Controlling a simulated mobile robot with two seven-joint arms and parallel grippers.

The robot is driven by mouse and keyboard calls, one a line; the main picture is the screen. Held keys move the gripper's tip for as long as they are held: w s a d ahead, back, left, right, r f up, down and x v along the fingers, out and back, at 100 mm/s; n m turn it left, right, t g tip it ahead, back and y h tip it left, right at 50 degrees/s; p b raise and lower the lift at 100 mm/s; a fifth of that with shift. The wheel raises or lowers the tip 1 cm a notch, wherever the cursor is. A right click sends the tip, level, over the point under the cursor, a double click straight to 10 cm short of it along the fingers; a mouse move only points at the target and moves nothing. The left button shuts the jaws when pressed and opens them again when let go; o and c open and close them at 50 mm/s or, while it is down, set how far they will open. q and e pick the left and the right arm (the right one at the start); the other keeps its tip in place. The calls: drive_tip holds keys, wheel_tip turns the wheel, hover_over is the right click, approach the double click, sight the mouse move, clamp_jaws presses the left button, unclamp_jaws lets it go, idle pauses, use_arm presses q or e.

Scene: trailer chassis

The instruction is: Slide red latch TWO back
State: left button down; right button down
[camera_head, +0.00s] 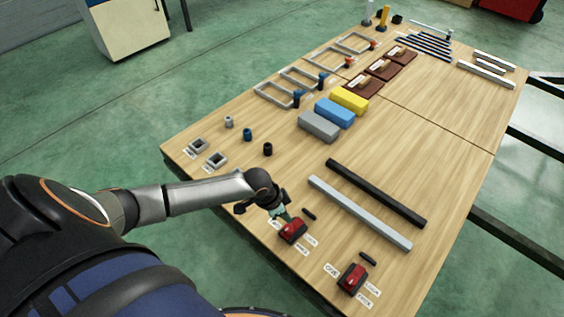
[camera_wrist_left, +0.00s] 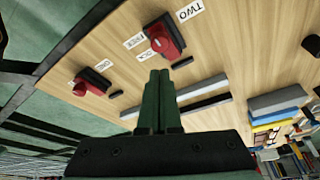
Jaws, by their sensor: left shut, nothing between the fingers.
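Red latch TWO (camera_head: 293,231) sits on a dark base on the wooden table, near its front edge. It also shows at the top of the left wrist view (camera_wrist_left: 166,36), next to a label reading TWO. My left gripper (camera_head: 286,216) points down right beside this latch in the head view, its fingers partly against it in the picture; I cannot tell whether they touch. In the left wrist view the green fingers (camera_wrist_left: 158,76) are together with nothing between them, just short of the latch. My right gripper is not in view.
A second red latch (camera_head: 352,279), labelled ONE in the left wrist view (camera_wrist_left: 92,82), stands nearer the table corner. Small black bars lie beside both latches. A long grey bar (camera_head: 358,212) and black bar (camera_head: 375,192) lie beyond. Coloured blocks (camera_head: 334,112) stand farther back.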

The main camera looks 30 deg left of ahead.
use_arm(q)
drive_tip(key=v, duration=0.4)
drive_tip(key=shift+p, duration=0.35)
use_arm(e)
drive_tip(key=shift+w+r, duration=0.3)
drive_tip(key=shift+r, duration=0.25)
use_arm(q)
drive_tip(key=shift+d, duration=0.1)
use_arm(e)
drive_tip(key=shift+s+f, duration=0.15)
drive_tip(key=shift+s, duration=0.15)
